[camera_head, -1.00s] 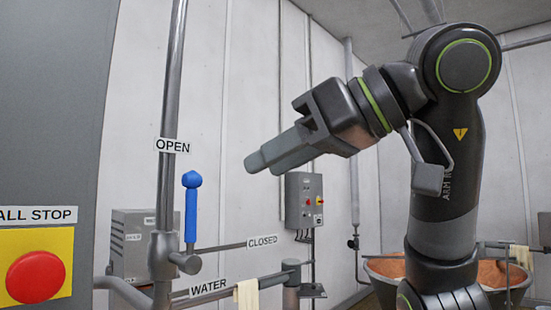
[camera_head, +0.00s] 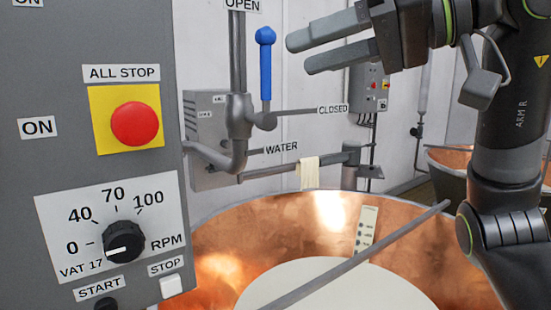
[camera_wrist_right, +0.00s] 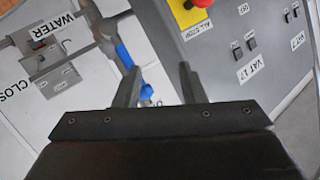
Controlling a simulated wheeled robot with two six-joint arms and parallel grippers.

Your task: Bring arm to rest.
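My right arm (camera_head: 505,120) stands at the right of the head view. Its forearm reaches left at the top. My right gripper (camera_head: 297,52) is open and empty, with a gap between its two fingers. It appears just right of the blue valve handle (camera_head: 265,68), which stands upright; I cannot tell the distance between them. In the right wrist view the two fingers (camera_wrist_right: 158,78) are spread with nothing between them. The blue handle also shows there (camera_wrist_right: 125,55), by the left finger. My left gripper is in neither view.
A grey control panel at the left has a red stop button (camera_head: 135,123), a speed dial (camera_head: 123,243) near 0 and a white stop key (camera_head: 172,286). A copper vat (camera_head: 215,235) holds pale liquid (camera_head: 340,285), with a grey bar across it. A cloth (camera_head: 310,172) hangs on the water pipe.

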